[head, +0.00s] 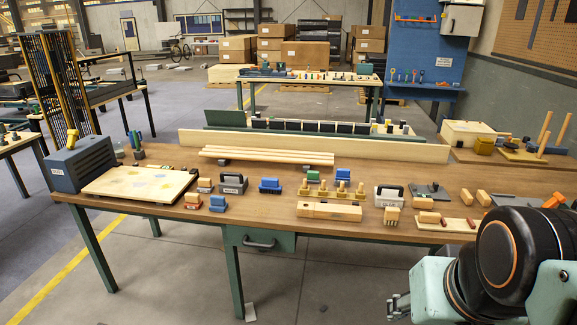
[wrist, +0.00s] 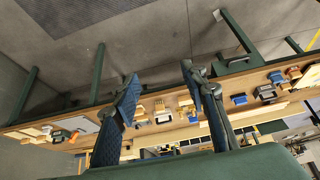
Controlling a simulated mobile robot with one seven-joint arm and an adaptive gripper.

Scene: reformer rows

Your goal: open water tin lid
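Two tins with dark handles stand on the long wooden workbench: a grey one (head: 233,184) left of the middle and a white one (head: 389,197) right of the middle. Each has a small front label; I cannot surely read which says water. Their tops look closed. In the wrist view the bench is upside down, with the grey tin (wrist: 265,93) at the right and the white tin (wrist: 163,117) beyond my fingers. My gripper (wrist: 160,72) is open and empty, its two blue textured fingers wide apart. It is off the bench's front side, touching nothing.
The workbench (head: 165,212) holds a blue-grey box (head: 80,164), a pale board (head: 140,184), blue blocks (head: 270,186), a wooden peg block (head: 328,211) and a grey plate (head: 430,191). A drawer (head: 262,241) hangs under the front edge. The floor in front is mostly clear.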

